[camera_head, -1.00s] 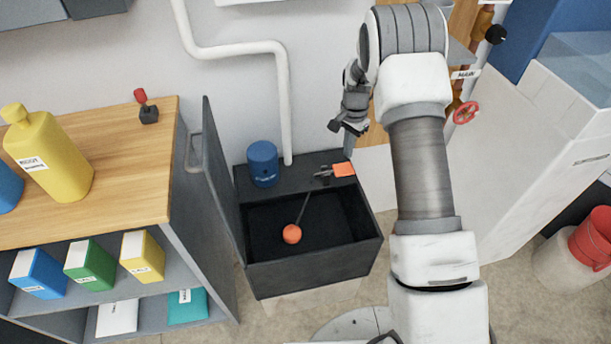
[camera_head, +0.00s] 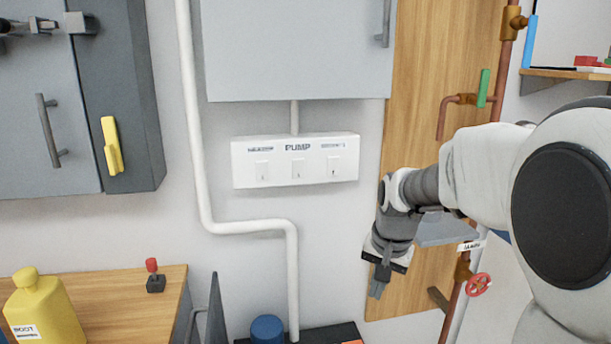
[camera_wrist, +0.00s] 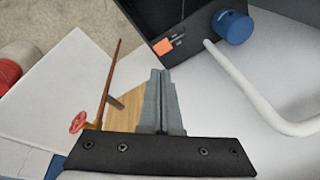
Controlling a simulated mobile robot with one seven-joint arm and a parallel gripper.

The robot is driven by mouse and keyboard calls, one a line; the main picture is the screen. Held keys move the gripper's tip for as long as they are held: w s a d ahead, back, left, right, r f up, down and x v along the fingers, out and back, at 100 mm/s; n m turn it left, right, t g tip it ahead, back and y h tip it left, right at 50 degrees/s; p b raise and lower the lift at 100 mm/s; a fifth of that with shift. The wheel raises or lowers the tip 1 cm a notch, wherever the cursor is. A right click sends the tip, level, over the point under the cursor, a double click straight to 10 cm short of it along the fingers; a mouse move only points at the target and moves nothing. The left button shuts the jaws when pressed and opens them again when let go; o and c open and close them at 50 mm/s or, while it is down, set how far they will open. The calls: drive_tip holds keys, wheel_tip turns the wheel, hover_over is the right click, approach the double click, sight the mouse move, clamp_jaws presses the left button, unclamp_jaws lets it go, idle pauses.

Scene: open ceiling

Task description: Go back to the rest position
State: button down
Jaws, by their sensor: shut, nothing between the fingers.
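My gripper (camera_head: 377,290) hangs from my arm at the right of the head view, in front of the wooden panel. Its fingers point down and are shut with nothing between them. In the wrist view the gripper (camera_wrist: 160,75) shows its two grey fingers pressed together at the middle. It is apart from everything around it.
A white switch box marked PUMP (camera_head: 296,160) is on the wall, left of my gripper. A white pipe (camera_head: 205,190) runs beside it. A red valve wheel (camera_head: 479,285) sits on a copper pipe at the right. A blue canister (camera_head: 267,329) stands below.

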drive_tip(key=s+r+n+t+p, duration=0.1)
drive_tip(key=s+r+n+t, duration=0.2)
drive_tip(key=s, duration=0.8)
drive_tip(key=s+r+n, duration=0.2)
drive_tip(key=s+r, duration=0.3)
drive_tip(key=s, duration=0.7)
wheel_tip(320, 180, up, 20)
drive_tip(key=p, duration=2.1)
drive_tip(key=shift+w+r, duration=0.2)
drive_tip(key=shift+w, duration=0.1)
drive_tip(key=shift+d, duration=0.1)
